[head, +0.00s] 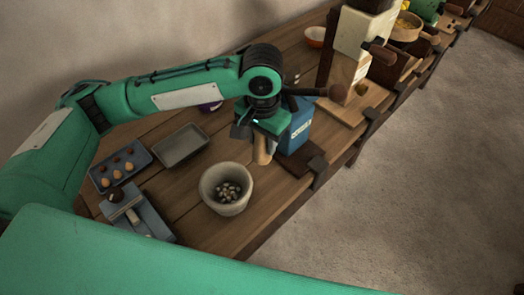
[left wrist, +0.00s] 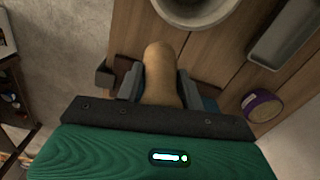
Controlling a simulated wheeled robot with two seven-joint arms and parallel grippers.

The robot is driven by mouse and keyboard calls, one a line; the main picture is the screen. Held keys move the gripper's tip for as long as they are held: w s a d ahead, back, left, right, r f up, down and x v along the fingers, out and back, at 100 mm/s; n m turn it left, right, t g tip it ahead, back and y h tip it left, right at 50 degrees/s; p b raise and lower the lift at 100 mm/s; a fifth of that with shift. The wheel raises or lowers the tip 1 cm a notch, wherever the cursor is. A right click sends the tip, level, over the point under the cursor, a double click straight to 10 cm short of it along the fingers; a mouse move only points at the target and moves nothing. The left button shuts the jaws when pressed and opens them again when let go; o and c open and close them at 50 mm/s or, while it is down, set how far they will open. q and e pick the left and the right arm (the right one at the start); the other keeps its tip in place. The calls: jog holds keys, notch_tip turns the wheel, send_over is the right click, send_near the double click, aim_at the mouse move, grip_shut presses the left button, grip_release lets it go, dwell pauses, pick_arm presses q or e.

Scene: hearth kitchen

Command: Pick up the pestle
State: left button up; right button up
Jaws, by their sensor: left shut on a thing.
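The pestle (head: 262,152) is a tan, rounded wooden rod. My left gripper (head: 264,138) is shut on it and holds it hanging downward, beside and beyond the stone mortar (head: 224,207). In the left wrist view the pestle (left wrist: 160,72) sits between the two fingers of the left gripper (left wrist: 160,90), its rounded end pointing away from the palm. The mortar (left wrist: 205,18) holds several small pale pieces and shows at the top there. Whether the pestle's lower end touches the counter I cannot tell. My right gripper is not in view.
A blue box (head: 300,127) stands right behind the gripper. A grey tray (head: 181,147), a tray of small round items (head: 120,167) and a blue-grey board (head: 150,215) lie to the left. The counter's front edge (head: 290,208) is to the right.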

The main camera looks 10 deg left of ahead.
pick_arm(q)
notch_tip(320, 180, up, 12)
jog(key=shift+f, duration=0.1)
dwell(0.4)
